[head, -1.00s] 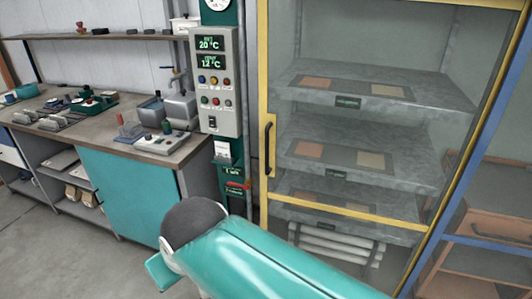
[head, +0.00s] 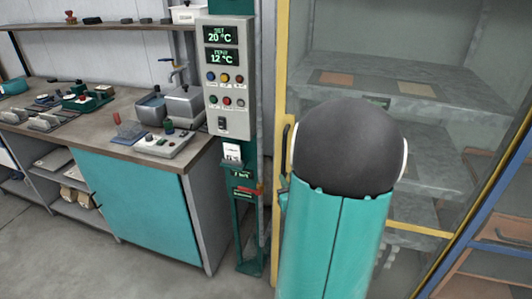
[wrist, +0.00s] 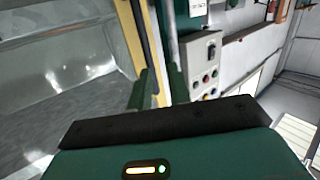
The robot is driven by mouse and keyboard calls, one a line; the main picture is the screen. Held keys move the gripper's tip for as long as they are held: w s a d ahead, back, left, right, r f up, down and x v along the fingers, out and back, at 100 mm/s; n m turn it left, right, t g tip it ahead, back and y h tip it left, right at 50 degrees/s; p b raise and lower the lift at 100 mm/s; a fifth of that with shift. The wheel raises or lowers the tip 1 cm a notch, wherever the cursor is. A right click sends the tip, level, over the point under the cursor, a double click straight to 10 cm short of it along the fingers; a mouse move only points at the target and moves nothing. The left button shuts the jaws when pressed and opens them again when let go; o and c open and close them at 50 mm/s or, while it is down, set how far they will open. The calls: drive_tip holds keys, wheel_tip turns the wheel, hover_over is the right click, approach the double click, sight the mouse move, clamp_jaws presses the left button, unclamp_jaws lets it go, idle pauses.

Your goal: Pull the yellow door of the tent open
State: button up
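The tent's yellow door frame (head: 282,70) stands upright in the middle of the head view, with clear panes and grey shelves behind it. The door looks closed. Its dark handle (head: 287,138) is partly hidden behind my arm. In the wrist view the yellow frame edge (wrist: 128,35) runs down toward my gripper. My gripper (wrist: 161,72) shows two green fingers standing apart, with the yellow frame behind the gap. I see no handle between them, and contact cannot be told. In the head view my arm covers most of the gripper, close to the frame below the handle.
A control box (head: 228,80) on a green post stands just left of the door. A workbench (head: 130,155) with tools and a teal cabinet is at the left. A blue-framed rack (head: 490,215) is at the right. The floor in front of the bench is clear.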

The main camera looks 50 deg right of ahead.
sight(284, 158)
drive_tip(key=shift+m+t+h, duration=0.3)
drive_tip(key=shift+t, duration=0.1)
drive_tip(key=x, duration=0.4)
drive_tip(key=s+d+x, duration=0.1)
drive_tip(key=x, duration=0.3)
drive_tip(key=d+x, duration=0.1)
drive_tip(key=x, duration=0.3)
drive_tip(key=shift+s+f, duration=0.15)
drive_tip(key=shift+f, duration=0.05)
drive_tip(key=shift+c, duration=0.5)
clamp_jaws()
